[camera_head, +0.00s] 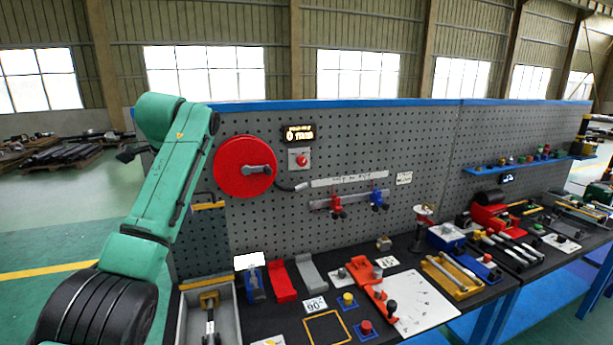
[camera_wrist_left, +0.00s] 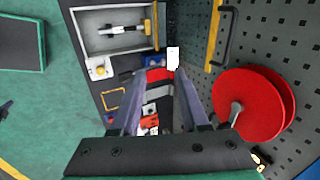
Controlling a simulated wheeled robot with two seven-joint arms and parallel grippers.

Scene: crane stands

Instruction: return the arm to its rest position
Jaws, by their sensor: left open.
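My left arm (camera_head: 150,205) comes in from the left in the head view, green with a black joint at the bottom. It rises in front of the left end of the pegboard and bends at the top. A small dark part (camera_head: 132,152) beside the bend may belong to my left gripper; the rest is hidden behind the arm. In the left wrist view my left gripper (camera_wrist_left: 165,80) has its two fingers apart with nothing held between them. They point along the pegboard, above the bench. My right arm and gripper are not in view.
A red disc (camera_head: 231,166) sticks out from the pegboard (camera_head: 350,145) right of my arm. A grey tray (camera_head: 233,320) with a clamp stands below on the bench. Red, blue and grey holders fill the benchtop. Open green floor (camera_head: 60,220) lies to the left.

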